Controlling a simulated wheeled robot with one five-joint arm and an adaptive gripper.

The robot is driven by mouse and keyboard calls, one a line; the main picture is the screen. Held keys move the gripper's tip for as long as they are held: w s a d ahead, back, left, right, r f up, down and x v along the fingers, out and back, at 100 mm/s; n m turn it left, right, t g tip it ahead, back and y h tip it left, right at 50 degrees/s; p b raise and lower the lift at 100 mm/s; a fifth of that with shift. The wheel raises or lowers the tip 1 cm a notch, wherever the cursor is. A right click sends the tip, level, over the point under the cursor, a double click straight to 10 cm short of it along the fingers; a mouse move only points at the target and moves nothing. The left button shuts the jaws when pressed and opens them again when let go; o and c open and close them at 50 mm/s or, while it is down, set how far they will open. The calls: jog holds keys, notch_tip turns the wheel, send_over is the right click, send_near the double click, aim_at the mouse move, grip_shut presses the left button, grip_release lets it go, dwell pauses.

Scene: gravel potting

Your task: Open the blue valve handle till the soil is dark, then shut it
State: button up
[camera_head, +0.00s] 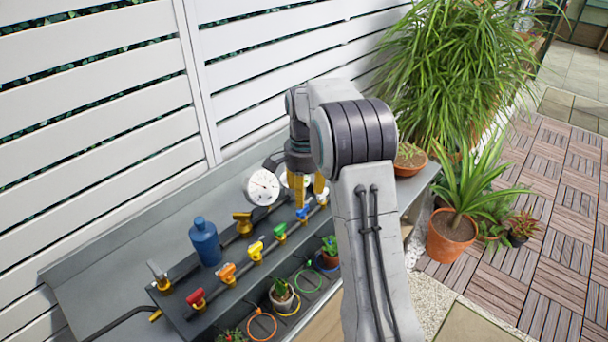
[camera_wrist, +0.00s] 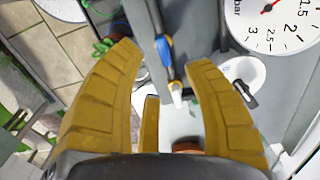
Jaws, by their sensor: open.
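The blue valve handle (camera_head: 302,213) sits at the far right of a row of coloured valves on a pipe. In the wrist view the blue handle (camera_wrist: 164,50) lies between the two yellow fingers. My gripper (camera_head: 310,199) points down just above the handle, open. In the wrist view my gripper (camera_wrist: 168,62) shows gaps between both fingers and the handle; it holds nothing. A small potted plant (camera_head: 329,250) stands below the blue valve beside a blue ring. Its soil is too small to judge as dark or light.
Green (camera_head: 280,232), yellow (camera_head: 255,250), orange (camera_head: 227,271) and red (camera_head: 196,298) handles line up to the left. A blue bottle (camera_head: 204,243) stands on the grey bench. A potted cactus (camera_head: 282,293) sits in front.

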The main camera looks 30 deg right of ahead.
jog(key=shift+r, duration=2.9)
jog(key=n, duration=0.8)
send_over(304, 209)
jog(key=s, duration=0.2)
notch_tip(304, 209, down, 6)
jog(key=s+a+f+n, duration=0.1)
jog(key=s+a+n, duration=0.1)
jog(key=s, duration=0.2)
jog(key=s+a+r+n+t, duration=0.1)
jog(key=s+a+r, duration=0.2)
jog(key=s, duration=0.4)
jog(key=s+a+r+n+t, duration=0.1)
jog(key=s+a+r, duration=0.1)
jog(key=s, duration=0.5)
jog(key=s+a+r+n+t, duration=0.1)
jog(key=s+a+r+t, duration=0.1)
jog(key=s, duration=0.5)
jog(key=shift+s+a+r+n, duration=0.3)
jog(key=shift+a+r+n, duration=0.1)
jog(key=shift+a+r, duration=0.5)
